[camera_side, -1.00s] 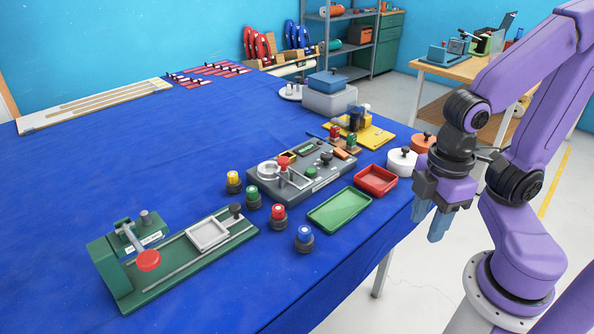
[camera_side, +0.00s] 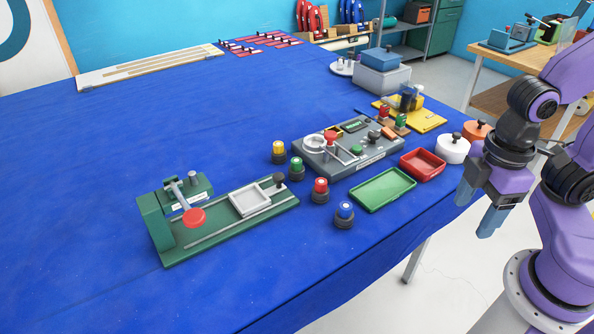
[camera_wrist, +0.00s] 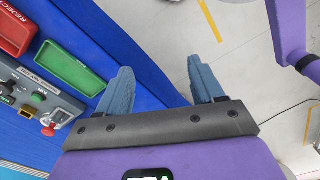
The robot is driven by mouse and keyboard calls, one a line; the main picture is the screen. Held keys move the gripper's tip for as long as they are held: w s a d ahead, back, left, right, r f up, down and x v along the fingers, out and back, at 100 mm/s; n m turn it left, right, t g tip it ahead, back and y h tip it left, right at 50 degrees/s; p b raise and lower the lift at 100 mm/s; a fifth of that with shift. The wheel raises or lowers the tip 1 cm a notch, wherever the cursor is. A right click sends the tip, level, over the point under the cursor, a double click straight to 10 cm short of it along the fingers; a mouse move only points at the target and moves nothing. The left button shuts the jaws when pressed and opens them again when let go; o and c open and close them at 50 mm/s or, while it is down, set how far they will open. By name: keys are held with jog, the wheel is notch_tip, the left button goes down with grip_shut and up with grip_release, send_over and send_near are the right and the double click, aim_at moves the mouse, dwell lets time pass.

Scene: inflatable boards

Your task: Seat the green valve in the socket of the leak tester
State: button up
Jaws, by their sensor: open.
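The green valve (camera_side: 297,168) stands upright on the blue cloth, a green-topped piece with a dark base, in a row with yellow, red and blue ones. The grey device beside it, which looks like the leak tester (camera_side: 368,160), has a pale ring-shaped socket (camera_side: 313,144), a red knob and a small display. Part of the tester (camera_wrist: 68,104) shows at the left of the wrist view. My gripper (camera_side: 485,212) is open and empty, off the table's right edge, well away from the valve.
A green tray (camera_side: 383,205) and a red tray (camera_side: 423,178), marked REJECT in the wrist view, lie between my gripper and the tester. A green clamp fixture (camera_side: 155,230) stands at front left. White (camera_side: 453,154) and orange lidded pots sit near the edge.

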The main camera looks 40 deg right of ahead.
notch_tip(320, 180, up, 3)
jog(key=m+t+h, duration=0.3)
jog(key=m+t, duration=0.1)
jog(key=m, duration=1.5)
send_over(296, 161)
jog(key=s+a, duration=0.3)
jog(key=s, duration=0.2)
jog(key=shift+g, duration=0.3)
jog(key=x, duration=1.6)
jog(key=shift+w+a+f, duration=0.1)
jog(key=shift+f, duration=0.05)
jog(key=c, duration=1.2)
